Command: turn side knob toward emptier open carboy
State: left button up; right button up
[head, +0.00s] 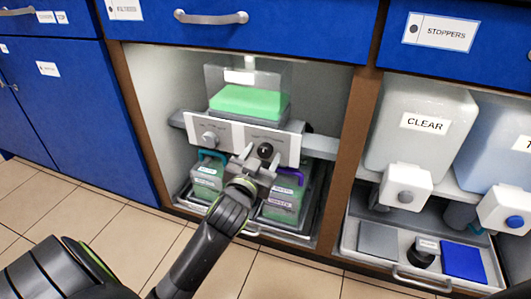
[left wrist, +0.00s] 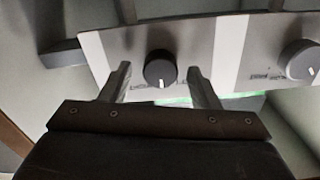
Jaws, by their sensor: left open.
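A control panel (head: 237,143) in the middle cabinet carries a grey knob (head: 209,138) on its left and a black knob (head: 265,150) on its right. My left gripper (head: 261,163) is open in front of the black knob. In the left wrist view, the black knob (left wrist: 160,69) appears between the open fingertips (left wrist: 158,78), with a white mark at its lower edge; contact cannot be told. The grey knob (left wrist: 301,60) is at the right there. Below the panel stand a teal-handled carboy (head: 207,178) and a purple-handled carboy (head: 284,203), both greenish; their levels are hard to compare.
A clear vessel (head: 248,100) with green liquid sits above the panel. The carboys stand in a tray (head: 254,233). A brown post (head: 346,150) divides this bay from the right one, where a CLEAR tank (head: 420,125) stands. A blue drawer (head: 250,25) overhangs the bay.

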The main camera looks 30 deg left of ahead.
pick_arm(q)
jog(key=c, duration=1)
